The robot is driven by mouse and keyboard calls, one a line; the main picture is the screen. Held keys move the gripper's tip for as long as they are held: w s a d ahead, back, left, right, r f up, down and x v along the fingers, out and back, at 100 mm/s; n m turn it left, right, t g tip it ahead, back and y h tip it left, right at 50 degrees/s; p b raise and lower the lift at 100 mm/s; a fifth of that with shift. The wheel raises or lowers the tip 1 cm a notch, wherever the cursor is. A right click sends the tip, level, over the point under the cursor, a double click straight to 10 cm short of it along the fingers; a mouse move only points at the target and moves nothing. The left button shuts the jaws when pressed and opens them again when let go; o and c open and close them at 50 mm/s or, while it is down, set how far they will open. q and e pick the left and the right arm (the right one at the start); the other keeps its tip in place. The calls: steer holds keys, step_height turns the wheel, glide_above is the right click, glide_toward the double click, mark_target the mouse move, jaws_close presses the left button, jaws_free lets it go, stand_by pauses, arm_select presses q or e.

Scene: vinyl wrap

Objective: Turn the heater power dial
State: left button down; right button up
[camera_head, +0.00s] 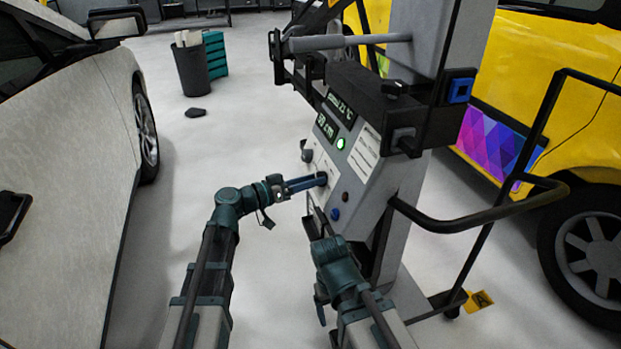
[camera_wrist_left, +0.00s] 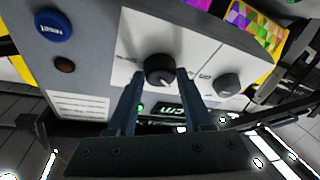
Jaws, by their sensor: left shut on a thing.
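The heater's control panel (camera_head: 322,170) is on the side of a grey upright machine. A black dial (camera_wrist_left: 160,66) with a white pointer mark sits on its white plate, and a greyer dial (camera_wrist_left: 228,84) is to its right in the left wrist view. My left gripper (camera_head: 319,181) reaches the panel from the left. In the left wrist view its two fingers (camera_wrist_left: 160,76) are on either side of the black dial, shut on it. My right arm's end (camera_head: 334,255) is low in front of the machine; its fingers cannot be made out clearly.
A blue button (camera_wrist_left: 53,25) and a brown button (camera_wrist_left: 64,65) are beside the dials. A lit display (camera_head: 335,115) and green light (camera_head: 340,143) are above. A curved black handle (camera_head: 470,222) juts right. A white car (camera_head: 60,190) stands left, a yellow van (camera_head: 570,60) right.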

arm_select(q)
steer(key=shift+d+r+n+t+y+p, duration=0.15)
steer(key=shift+n+y+p, duration=0.4)
steer(key=shift+n, duration=0.75)
steer(key=shift+a+n+t+y+p, duration=0.15)
steer(key=shift+n+y+p, duration=0.4)
steer(key=shift+n, duration=0.75)
steer(key=shift+d+r+n+t+y+p, duration=0.1)
steer(key=shift+n+t+y+p, duration=0.15)
steer(key=shift+n+p, duration=0.75)
steer(key=shift+n, duration=0.4)
steer(key=shift+c, duration=1.5)
jaws_free()
steer(key=shift+f, duration=0.1)
steer(key=shift+s, duration=0.1)
steer(key=p+v, duration=0.2)
steer(key=v, duration=1.1)
steer(key=shift+s+a+r+p, duration=0.25)
steer(key=shift+r+p, duration=0.05)
